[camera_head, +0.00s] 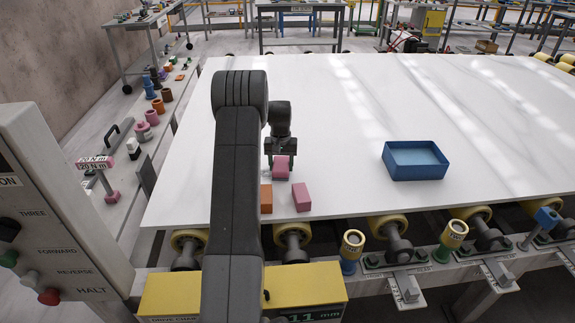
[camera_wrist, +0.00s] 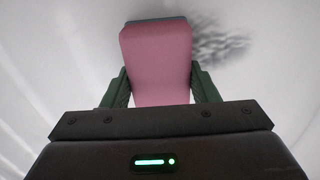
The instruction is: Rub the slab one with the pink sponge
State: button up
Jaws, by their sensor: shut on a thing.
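The slab (camera_head: 345,110) is a broad white stone sheet with pale grey veins. My gripper (camera_head: 281,160) is over its near left part, shut on a pink sponge (camera_head: 282,170). In the wrist view the pink sponge (camera_wrist: 155,65) sits between the two green fingers, with a dark grey layer at its far edge. A dark speckled smudge (camera_wrist: 222,42) shows on the slab beside the sponge, partly hidden by it. Whether the sponge touches the slab I cannot tell.
An orange block (camera_head: 266,198) and another pink block (camera_head: 301,197) lie near the slab's front edge. A blue tray (camera_head: 415,172) with a light blue inside stands on the right. Rollers (camera_head: 390,230) run along the front. The slab's far middle is clear.

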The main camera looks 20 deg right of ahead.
aim_at(309, 167)
jog(key=shift+w+a, duration=0.3)
jog(key=shift+a, duration=0.6)
jog(key=shift+w+a, duration=0.25)
jog(key=shift+a, duration=0.65)
jog(key=shift+w+a+b, duration=0.15)
jog(key=shift+w+a, duration=0.15)
jog(key=shift+a, duration=0.8)
jog(key=shift+w+a+b, duration=0.15)
jog(key=shift+w+a, duration=0.15)
jog(key=shift+a, duration=0.8)
jog(key=shift+w+a+b, duration=0.15)
jog(key=shift+w+a, duration=0.15)
jog(key=shift+a, duration=0.8)
jog(key=shift+w+d, duration=0.25)
jog(key=shift+w, duration=0.5)
jog(key=shift+s+d+p, duration=0.2)
jog(key=shift+s+d, duration=0.75)
jog(key=shift+d, duration=2.4)
jog(key=shift+s+d+p, duration=0.15)
jog(key=shift+s+d, duration=0.85)
jog(key=shift+d, duration=2.3)
jog(key=shift+s+d+p, duration=0.2)
jog(key=shift+s+d, duration=0.75)
jog(key=shift+d, duration=2.4)
jog(key=shift+r+p, duration=1.6)
jog(key=shift+r, duration=1.4)
jog(key=shift+r, duration=0.1)
